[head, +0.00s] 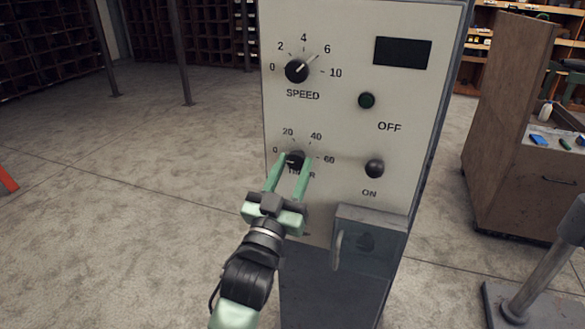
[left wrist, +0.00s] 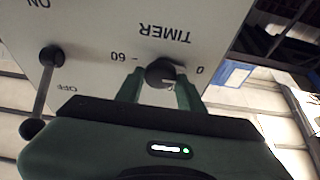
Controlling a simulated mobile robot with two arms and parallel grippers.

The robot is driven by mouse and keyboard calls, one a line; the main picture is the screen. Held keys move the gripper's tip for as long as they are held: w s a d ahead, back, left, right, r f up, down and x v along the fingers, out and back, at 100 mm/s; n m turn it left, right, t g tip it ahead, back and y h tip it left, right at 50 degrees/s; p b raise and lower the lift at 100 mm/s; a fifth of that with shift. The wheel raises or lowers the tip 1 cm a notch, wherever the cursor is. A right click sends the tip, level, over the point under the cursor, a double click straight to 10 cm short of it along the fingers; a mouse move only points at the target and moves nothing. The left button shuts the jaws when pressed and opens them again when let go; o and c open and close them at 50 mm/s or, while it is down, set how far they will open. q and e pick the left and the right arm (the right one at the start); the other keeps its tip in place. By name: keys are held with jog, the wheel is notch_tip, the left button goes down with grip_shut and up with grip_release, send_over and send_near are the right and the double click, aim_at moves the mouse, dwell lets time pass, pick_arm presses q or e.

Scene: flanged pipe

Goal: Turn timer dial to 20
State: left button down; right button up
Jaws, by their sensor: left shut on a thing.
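The timer dial (head: 297,156) is a small black knob on the light control panel (head: 340,115), with marks 0, 20, 40 and 60 around it. My left gripper (head: 295,159) is shut on it, one green finger on each side. In the left wrist view the picture is upside down, and the dial (left wrist: 160,73) sits between the fingertips (left wrist: 161,88). Its white pointer line appears to aim near the 0 mark. The fingers partly cover the TIMER label in the head view. My right gripper is not in view.
Above is the speed dial (head: 297,71), pointing near 6. A grey box with a handle (head: 368,240) sticks out below. A brown cabinet (head: 510,130) stands right.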

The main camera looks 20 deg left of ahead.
pick_arm(q)
jog(key=shift+m, duration=0.3)
jog(key=m+h+p, duration=0.1)
jog(key=m, duration=0.2)
jog(key=m+g+h+p, duration=0.1)
jog(key=m+h+p, duration=0.1)
jog(key=m, duration=0.1)
jog(key=m+h+p, duration=0.1)
jog(key=m+p, duration=0.1)
jog(key=shift+a+r+m+h, duration=0.15)
jog(key=shift+r+m+h, duration=0.1)
jog(key=shift+m+h, duration=0.15)
jog(key=m+g+p, duration=0.1)
jog(key=m+p, duration=0.1)
jog(key=m+h+p, duration=0.1)
jog(key=m, duration=0.2)
jog(key=shift+g+h+p, duration=0.3)
jog(key=shift+g+p, duration=0.1)
jog(key=shift+f+m+g+p, duration=0.1)
jog(key=shift+m+g+p, duration=0.3)
jog(key=shift+m+p, duration=0.4)
jog(key=c, duration=0.9)
grip_release()
